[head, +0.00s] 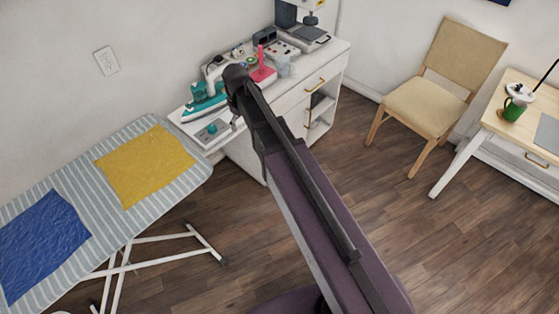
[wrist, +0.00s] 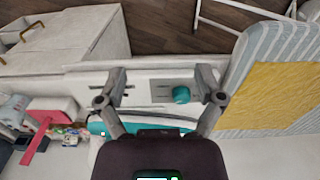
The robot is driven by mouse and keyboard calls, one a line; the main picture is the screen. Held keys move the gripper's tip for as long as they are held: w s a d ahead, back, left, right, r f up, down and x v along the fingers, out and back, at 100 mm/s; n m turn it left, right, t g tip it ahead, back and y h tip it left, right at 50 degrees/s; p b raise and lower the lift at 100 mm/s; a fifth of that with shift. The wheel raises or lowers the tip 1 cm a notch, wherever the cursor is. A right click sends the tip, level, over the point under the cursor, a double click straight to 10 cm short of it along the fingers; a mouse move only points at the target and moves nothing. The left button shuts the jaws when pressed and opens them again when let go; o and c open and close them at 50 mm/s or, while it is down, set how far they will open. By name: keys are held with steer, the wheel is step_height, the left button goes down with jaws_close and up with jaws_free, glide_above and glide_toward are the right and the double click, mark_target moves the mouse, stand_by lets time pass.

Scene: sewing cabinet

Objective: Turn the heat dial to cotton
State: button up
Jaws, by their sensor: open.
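The heat dial (head: 212,128) is a small round teal knob on a pale panel at the front of the white side shelf. In the wrist view the dial (wrist: 181,95) sits between my two fingers, nearer the right one, with a gap on both sides. My gripper (wrist: 160,76) is open and empty, its fingers spread above the panel. I cannot tell its exact height over the dial. The dial's pointer and setting marks are too small to read. In the head view my arm hides most of the gripper.
A teal iron (head: 205,102) stands just behind the panel, and it shows partly under my gripper in the wrist view. A pink stand (head: 263,66) and sewing items crowd the cabinet top. The ironing board (head: 75,180), with yellow and blue cloths, is beside the shelf.

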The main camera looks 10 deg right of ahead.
steer(key=s+d+f+m+b, duration=0.5)
steer(key=s+d, duration=0.4)
steer(key=s, duration=0.4)
steer(key=shift+d+f+m+b, duration=0.35)
steer(key=shift+f+b, duration=0.25)
steer(key=shift+f, duration=0.2)
steer(key=shift+d, duration=0.1)
steer(key=shift+m, duration=0.65)
steer(key=s+d, duration=0.2)
steer(key=s, duration=0.1)
steer(key=shift+s, duration=0.25)
steer(key=c, duration=0.4)
steer(key=shift+a, duration=0.15)
